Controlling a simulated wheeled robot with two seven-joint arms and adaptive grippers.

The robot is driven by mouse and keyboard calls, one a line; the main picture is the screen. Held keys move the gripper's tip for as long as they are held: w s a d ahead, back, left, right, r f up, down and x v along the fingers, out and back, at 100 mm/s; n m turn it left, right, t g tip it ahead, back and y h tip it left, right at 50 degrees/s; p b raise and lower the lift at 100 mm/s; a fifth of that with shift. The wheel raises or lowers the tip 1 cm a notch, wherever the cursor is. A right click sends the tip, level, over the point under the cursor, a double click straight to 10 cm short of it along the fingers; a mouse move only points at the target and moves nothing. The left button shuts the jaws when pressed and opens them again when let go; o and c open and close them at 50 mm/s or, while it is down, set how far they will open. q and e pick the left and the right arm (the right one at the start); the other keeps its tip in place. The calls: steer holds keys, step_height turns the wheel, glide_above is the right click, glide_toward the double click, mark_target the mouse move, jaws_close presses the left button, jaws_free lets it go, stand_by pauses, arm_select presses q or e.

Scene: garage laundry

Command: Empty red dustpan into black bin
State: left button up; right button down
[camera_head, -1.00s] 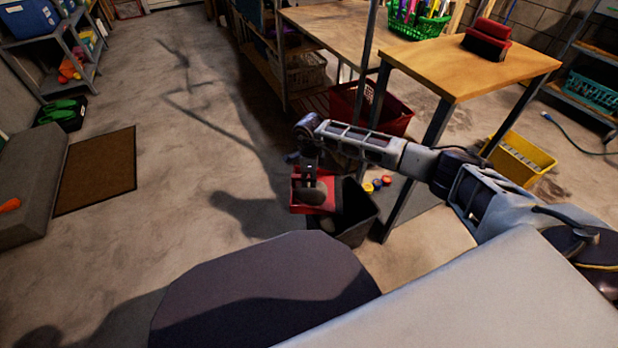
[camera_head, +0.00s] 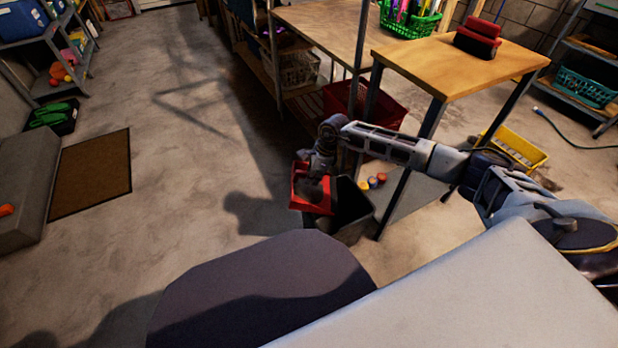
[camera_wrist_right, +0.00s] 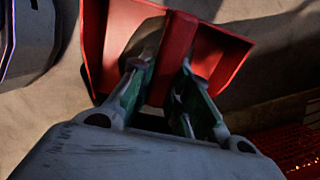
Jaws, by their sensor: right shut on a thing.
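The red dustpan (camera_head: 312,188) hangs in my right gripper (camera_head: 324,162), tilted, over the left part of the black bin (camera_head: 352,206). In the right wrist view the two fingers of the right gripper (camera_wrist_right: 165,82) are shut on the red dustpan (camera_wrist_right: 216,55). Something dark grey lies in the dustpan in the head view; I cannot tell exactly what. The bin stands on the floor, and its left side is partly hidden by the dustpan. My left gripper is not in view.
A red crate (camera_head: 364,104) and a yellow bin (camera_head: 514,148) sit on the floor. A brown mat (camera_head: 92,174) lies left; the floor between is clear.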

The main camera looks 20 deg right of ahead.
steer(key=d+y, duration=0.1)
steer(key=s+d+r+t+y+b, duration=0.1)
steer(key=d+r+y+b, duration=0.1)
steer(key=d, duration=0.1)
steer(key=shift+s, duration=0.4)
steer(key=shift+t+y, duration=0.3)
stand_by(0.6)
stand_by(0.7)
steer(key=shift+r, duration=0.1)
